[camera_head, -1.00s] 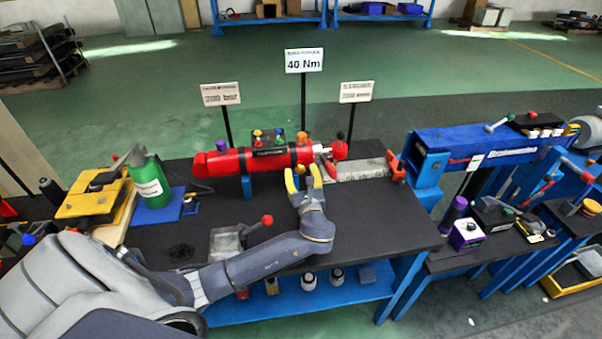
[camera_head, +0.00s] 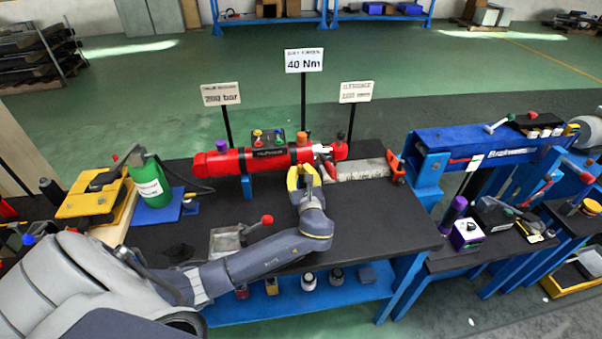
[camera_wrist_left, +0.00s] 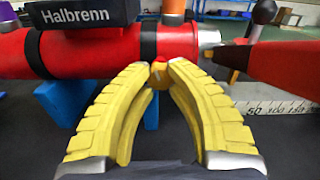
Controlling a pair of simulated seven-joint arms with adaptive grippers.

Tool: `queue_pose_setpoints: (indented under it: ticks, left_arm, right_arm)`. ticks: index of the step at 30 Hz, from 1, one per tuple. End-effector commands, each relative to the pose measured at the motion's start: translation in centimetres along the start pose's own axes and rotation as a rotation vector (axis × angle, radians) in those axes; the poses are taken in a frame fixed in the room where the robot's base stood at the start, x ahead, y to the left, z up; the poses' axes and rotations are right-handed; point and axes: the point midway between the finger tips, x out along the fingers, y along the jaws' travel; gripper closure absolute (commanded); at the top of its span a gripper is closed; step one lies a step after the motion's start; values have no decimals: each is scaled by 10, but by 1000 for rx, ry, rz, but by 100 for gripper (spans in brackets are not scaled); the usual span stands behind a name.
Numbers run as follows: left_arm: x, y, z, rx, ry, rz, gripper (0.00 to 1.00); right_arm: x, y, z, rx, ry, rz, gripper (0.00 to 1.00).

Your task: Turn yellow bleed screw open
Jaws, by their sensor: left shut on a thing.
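A red cylinder (camera_head: 262,160) lies level on blue supports on the black bench and also shows in the left wrist view (camera_wrist_left: 95,48). My left gripper (camera_head: 302,168), with yellow fingers, is at the near side of the cylinder, towards its right end. In the left wrist view its fingertips (camera_wrist_left: 160,66) come together in front of the cylinder, shut on a small orange-yellow piece (camera_wrist_left: 158,76). This looks like the bleed screw, mostly hidden by the fingers; its turn angle cannot be told. My right gripper is not in view.
A black block (camera_wrist_left: 75,14) marked Halbrenn, with coloured knobs, sits above the cylinder. An orange cap (camera_head: 301,137) stands on top near its right end. A ruler strip (camera_head: 362,170) lies to the right. A red-knobbed lever (camera_head: 266,220) stands beside my left forearm.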

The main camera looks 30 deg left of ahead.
Motion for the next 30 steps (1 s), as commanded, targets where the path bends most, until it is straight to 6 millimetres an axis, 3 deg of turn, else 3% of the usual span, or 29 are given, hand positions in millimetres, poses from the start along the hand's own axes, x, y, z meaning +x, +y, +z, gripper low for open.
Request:
queue_pose_setpoints:
  ticks: [14, 30]
  left_arm:
    - [-1, 0, -1, -111, 3, 1, 100]
    - [-1, 0, -2, -602, 4, 4, 100]
  right_arm:
    - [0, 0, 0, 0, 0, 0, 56]
    - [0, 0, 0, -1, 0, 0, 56]
